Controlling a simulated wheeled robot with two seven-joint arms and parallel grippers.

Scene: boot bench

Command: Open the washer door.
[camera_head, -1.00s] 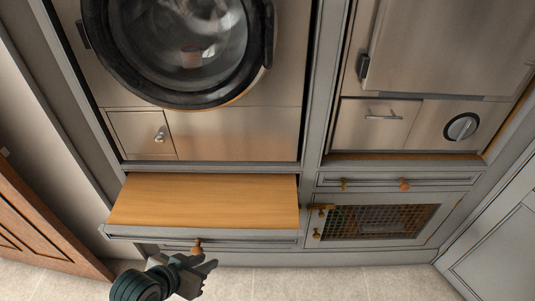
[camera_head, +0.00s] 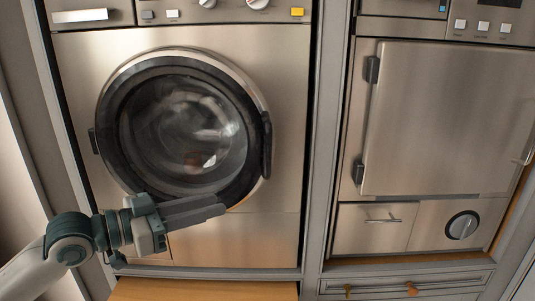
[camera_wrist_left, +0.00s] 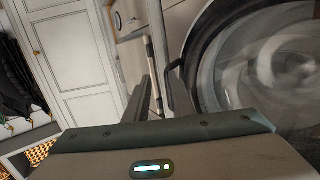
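The washer door (camera_head: 185,130) is a round glass porthole in a dark ring, and it looks shut. Its dark handle (camera_head: 266,145) is on the right side of the ring, with a hinge (camera_head: 93,141) on the left. My left gripper (camera_head: 222,206) is in front of the door's lower edge, pointing right, below and left of the handle. Its fingers look apart with nothing between them. The left wrist view shows both fingers (camera_wrist_left: 162,82), with the door (camera_wrist_left: 275,70) at the right. My right gripper is in neither view.
A steel appliance (camera_head: 445,120) with a closed square door stands to the right, past a grey cabinet post (camera_head: 329,140). A wooden pull-out board (camera_head: 200,290) sticks out below the washer. A white cabinet (camera_wrist_left: 75,50) shows in the left wrist view.

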